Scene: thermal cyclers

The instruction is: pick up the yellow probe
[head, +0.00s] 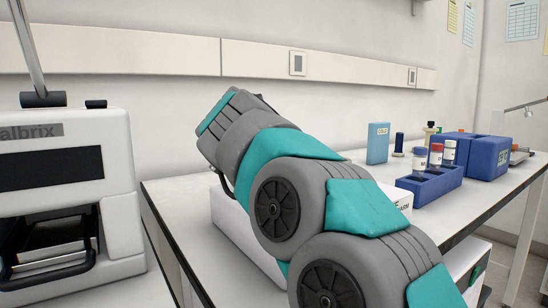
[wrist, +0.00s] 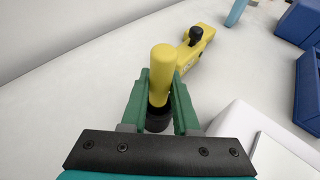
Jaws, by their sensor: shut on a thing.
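In the wrist view the yellow probe (wrist: 162,72) is a rounded yellow cylinder with a black collar at its lower end. My gripper (wrist: 160,80) has its two green fingers closed on either side of it, and the probe sits between them. A second yellow piece (wrist: 193,53) with a black knob lies just beyond, up and to the right. Whether it is joined to the probe I cannot tell. In the head view my arm hides the gripper and the probe.
A white box (wrist: 262,140) stands close at the right of my gripper. A blue rack (head: 430,185) with capped vials and a blue box (head: 484,157) stand farther right on the bench. A white machine (head: 112,160) is at the left. Bare pale surface lies left of the gripper.

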